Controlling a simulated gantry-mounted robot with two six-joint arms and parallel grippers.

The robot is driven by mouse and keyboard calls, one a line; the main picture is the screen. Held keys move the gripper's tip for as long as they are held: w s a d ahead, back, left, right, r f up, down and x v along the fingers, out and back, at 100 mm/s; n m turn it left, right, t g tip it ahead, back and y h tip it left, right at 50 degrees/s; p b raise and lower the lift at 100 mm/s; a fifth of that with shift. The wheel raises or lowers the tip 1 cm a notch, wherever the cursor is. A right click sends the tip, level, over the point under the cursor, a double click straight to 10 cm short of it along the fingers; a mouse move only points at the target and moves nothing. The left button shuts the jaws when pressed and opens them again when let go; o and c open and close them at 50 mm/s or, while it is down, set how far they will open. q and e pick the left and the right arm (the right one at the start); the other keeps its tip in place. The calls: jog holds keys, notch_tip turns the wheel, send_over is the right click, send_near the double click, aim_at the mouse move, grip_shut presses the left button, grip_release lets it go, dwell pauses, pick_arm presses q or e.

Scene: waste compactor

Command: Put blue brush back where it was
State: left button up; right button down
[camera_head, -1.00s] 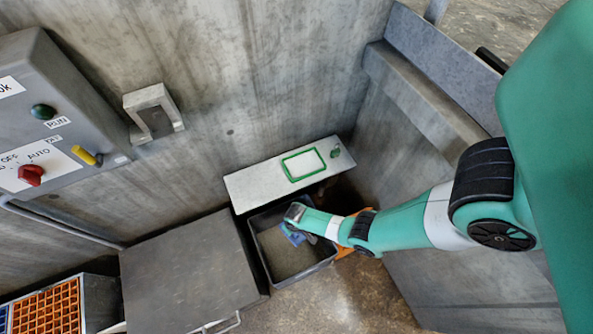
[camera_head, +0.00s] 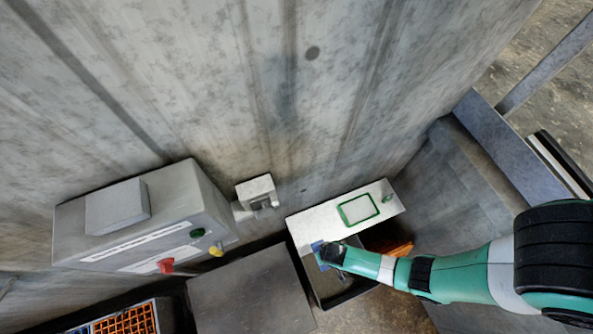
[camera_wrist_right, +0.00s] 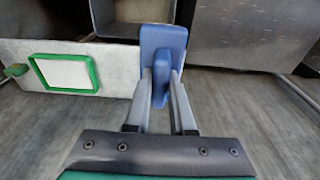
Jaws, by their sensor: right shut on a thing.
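The blue brush (camera_head: 318,252) is at the end of my right arm in the head view. My right gripper (camera_head: 330,254) is over the back of the grey bin, by the front edge of the white panel. In the right wrist view the brush (camera_wrist_right: 163,42) has a broad flat blue part and a narrower grip. My right gripper (camera_wrist_right: 161,90) is shut on that grip. The brush's far side is hidden. My left gripper is not in view.
The grey open bin (camera_head: 313,282) stands below the white panel (camera_head: 318,228) with its green frame. A flat grey metal box (camera_head: 250,290) is left of it. A small wall bracket (camera_head: 257,190) and a control box (camera_head: 150,220) are further left. An orange thing (camera_head: 395,247) lies right.

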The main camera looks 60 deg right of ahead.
jog(key=shift+w+r, duration=0.15)
jog(key=shift+w, duration=0.15)
jog(key=shift+d+f, duration=0.15)
jog(key=shift+f, duration=0.1)
jog(key=w+d+f+b, duration=0.2)
jog(key=d+f+b, duration=0.2)
jog(key=b, duration=0.1)
jog(key=w+d+f+b, duration=0.2)
jog(key=d+f+b, duration=0.1)
jog(key=f+b, duration=0.1)
jog(key=w+d+f+b, duration=0.3)
jog(key=d+f+b, duration=0.1)
jog(key=b, duration=0.1)
jog(key=shift+d+f+b, duration=0.3)
jog(key=shift+f+b, duration=0.1)
jog(key=shift+s+f, duration=0.1)
jog(key=shift+r, duration=0.2)
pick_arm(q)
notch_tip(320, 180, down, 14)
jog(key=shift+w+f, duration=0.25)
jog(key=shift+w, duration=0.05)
pick_arm(e)
jog(key=shift+f, duration=0.1)
